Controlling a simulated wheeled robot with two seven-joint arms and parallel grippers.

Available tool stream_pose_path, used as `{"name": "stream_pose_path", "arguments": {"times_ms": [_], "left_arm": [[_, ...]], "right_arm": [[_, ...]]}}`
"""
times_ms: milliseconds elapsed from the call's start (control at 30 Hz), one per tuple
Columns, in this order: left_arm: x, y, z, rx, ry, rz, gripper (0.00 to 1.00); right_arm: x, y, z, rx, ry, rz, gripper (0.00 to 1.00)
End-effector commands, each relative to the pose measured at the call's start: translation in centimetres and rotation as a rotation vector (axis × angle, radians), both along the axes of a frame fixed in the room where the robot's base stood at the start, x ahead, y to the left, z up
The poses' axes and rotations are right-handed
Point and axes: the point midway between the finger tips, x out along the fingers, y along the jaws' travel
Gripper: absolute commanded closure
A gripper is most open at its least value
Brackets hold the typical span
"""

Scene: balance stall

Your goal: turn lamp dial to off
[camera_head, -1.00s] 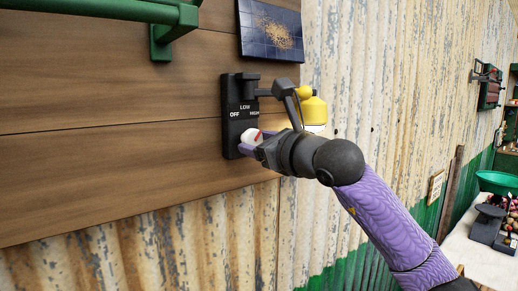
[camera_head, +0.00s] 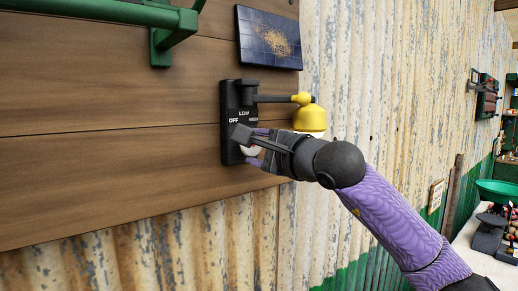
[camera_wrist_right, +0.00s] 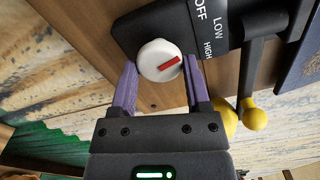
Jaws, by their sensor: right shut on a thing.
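The lamp dial is a round white knob (camera_wrist_right: 152,57) with a red mark, low on a black switch plate (camera_head: 231,100). The plate reads OFF, LOW and HIGH. In the wrist view the red mark slants across the knob's right side, its outer end toward the labels; I cannot tell exactly which label it meets. My right gripper (camera_head: 250,145) is shut on the dial, with its purple fingers on either side of the knob. In the head view the gripper hides most of the dial. My left gripper is not in view.
A yellow lamp (camera_head: 310,118) hangs on a dark arm right of the plate, just above my right wrist. A dark gridded panel (camera_head: 270,40) is above. A green rail (camera_head: 160,38) juts out at upper left. A green bowl (camera_head: 497,190) stands far right.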

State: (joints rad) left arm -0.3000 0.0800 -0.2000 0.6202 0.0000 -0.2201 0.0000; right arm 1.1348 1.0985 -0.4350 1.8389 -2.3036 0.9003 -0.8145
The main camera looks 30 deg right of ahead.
Motion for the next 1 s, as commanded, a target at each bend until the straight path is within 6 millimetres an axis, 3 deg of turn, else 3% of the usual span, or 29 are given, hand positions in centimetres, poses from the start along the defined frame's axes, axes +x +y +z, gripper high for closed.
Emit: {"name": "stream_pose_path", "arguments": {"times_ms": [600,1000], "left_arm": [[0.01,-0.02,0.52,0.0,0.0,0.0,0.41],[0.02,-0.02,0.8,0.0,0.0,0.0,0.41]], "right_arm": [[0.01,0.03,0.13,-0.548,-0.042,0.001,0.98],[0.02,0.02,0.07,-0.752,-0.056,0.0,0.98]]}}
